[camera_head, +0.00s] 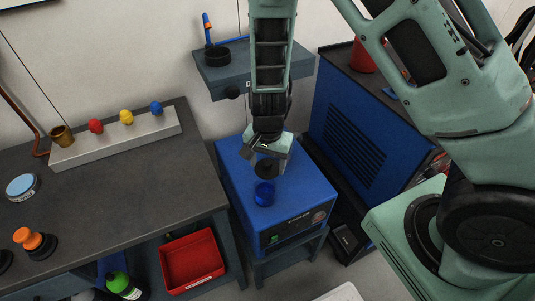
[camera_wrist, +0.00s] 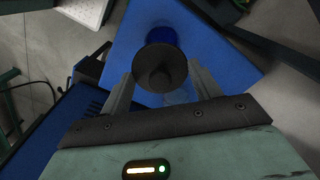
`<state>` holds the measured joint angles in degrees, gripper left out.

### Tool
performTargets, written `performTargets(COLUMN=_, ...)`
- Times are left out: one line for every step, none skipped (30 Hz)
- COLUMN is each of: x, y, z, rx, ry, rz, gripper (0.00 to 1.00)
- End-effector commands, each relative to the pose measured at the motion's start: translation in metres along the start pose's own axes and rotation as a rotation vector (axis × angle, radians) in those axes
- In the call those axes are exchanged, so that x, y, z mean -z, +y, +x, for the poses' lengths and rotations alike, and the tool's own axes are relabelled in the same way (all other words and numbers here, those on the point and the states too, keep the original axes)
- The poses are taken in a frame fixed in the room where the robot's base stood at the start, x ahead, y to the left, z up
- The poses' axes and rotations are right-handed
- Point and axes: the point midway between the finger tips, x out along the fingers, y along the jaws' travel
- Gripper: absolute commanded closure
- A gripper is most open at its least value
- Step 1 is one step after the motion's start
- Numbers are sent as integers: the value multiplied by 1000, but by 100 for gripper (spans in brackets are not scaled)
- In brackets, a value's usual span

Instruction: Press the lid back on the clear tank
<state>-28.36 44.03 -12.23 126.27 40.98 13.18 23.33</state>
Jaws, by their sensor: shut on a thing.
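A round black lid with a central knob (camera_wrist: 160,68) sits between the two fingers of my gripper (camera_wrist: 160,82) in the wrist view. My gripper (camera_head: 268,156) is shut on the lid (camera_head: 266,169) in the head view. The clear tank (camera_head: 264,194) looks dark blue and stands on top of a blue machine box. The lid is above the tank and appears apart from it. In the wrist view the lid hides most of the tank (camera_wrist: 160,35), whose blue edge shows beyond it.
The blue machine box (camera_head: 290,222) stands between a grey workbench (camera_head: 130,190) and a larger blue cabinet (camera_head: 355,135). A grey wall shelf (camera_head: 226,79) with a black dish is behind my gripper. A red bin (camera_head: 192,262) sits low at left.

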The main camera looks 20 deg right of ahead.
Motion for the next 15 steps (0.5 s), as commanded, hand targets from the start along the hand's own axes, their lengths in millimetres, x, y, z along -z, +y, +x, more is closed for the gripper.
performTargets(x=0, y=1, z=-4, rx=-1, ry=0, rz=10, gripper=59)
performTargets(x=0, y=1, z=-4, rx=0, ry=0, rz=14, gripper=59)
performTargets(x=0, y=0, z=-3, rx=0, ry=0, rz=17, gripper=59)
performTargets(x=0, y=0, z=-2, rx=0, ry=0, rz=19, gripper=59)
performTargets(x=0, y=0, z=-1, rx=0, ry=0, rz=20, gripper=59)
performTargets(x=0, y=0, z=1, rx=0, ry=0, rz=20, gripper=59)
performTargets(x=0, y=0, z=3, rx=0, ry=0, rz=20, gripper=59)
performTargets(x=0, y=0, z=4, rx=0, ry=0, rz=20, gripper=59)
performTargets(x=0, y=0, z=6, rx=0, ry=0, rz=20, gripper=59)
performTargets(x=0, y=0, z=8, rx=0, ry=0, rz=20, gripper=59)
performTargets(x=0, y=0, z=10, rx=0, ry=0, rz=20, gripper=59)
performTargets(x=0, y=0, z=13, rx=0, ry=0, rz=20, gripper=59)
performTargets(x=0, y=0, z=16, rx=0, ry=0, rz=20, gripper=59)
performTargets(x=0, y=0, z=18, rx=0, ry=0, rz=20, gripper=59)
performTargets(x=0, y=0, z=22, rx=0, ry=0, rz=20, gripper=59)
